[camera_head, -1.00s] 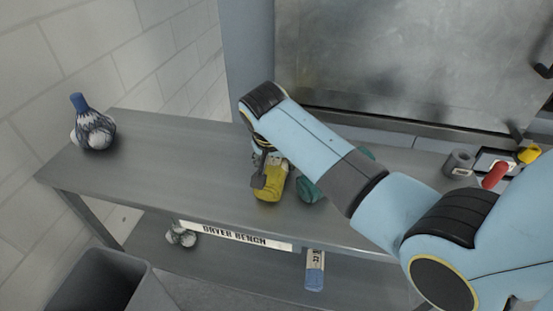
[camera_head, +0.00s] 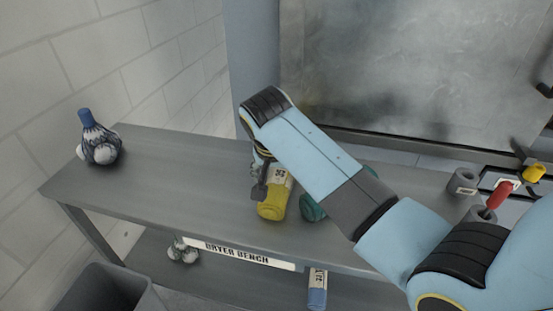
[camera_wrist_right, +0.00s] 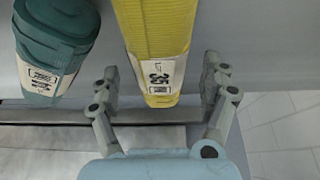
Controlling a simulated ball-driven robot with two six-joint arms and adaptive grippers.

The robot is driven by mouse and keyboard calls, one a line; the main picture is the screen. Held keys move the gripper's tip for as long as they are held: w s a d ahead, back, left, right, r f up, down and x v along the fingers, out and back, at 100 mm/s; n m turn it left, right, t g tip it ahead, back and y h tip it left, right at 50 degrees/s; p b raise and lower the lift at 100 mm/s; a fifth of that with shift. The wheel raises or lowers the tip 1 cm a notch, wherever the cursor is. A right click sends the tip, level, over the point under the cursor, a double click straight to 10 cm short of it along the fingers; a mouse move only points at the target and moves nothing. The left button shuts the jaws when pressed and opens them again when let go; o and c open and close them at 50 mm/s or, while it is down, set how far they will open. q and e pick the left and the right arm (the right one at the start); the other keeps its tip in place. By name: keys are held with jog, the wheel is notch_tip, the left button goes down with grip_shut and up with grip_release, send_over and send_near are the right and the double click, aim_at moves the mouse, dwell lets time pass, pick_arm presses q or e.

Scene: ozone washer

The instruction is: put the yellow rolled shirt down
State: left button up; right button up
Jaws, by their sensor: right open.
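The yellow rolled shirt (camera_head: 272,202) lies on the grey bench (camera_head: 190,185), near its front edge. In the right wrist view the yellow rolled shirt (camera_wrist_right: 158,35) has a white label reading 35. My right gripper (camera_wrist_right: 158,88) is open, with one finger on each side of the shirt's labelled end and a gap on both sides. In the head view my right gripper (camera_head: 262,180) is partly hidden by my own arm. My left gripper is not in view.
A teal rolled shirt (camera_wrist_right: 52,50) lies beside the yellow one; my arm partly hides it in the head view (camera_head: 312,208). A net bag of balls (camera_head: 98,148) stands at the bench's left end. A grey bin (camera_head: 110,290) stands below. The bench's left half is mostly clear.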

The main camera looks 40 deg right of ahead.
jog(key=v, duration=0.8)
jog(key=shift+s+a+r, duration=0.15)
jog(key=shift+r, duration=0.15)
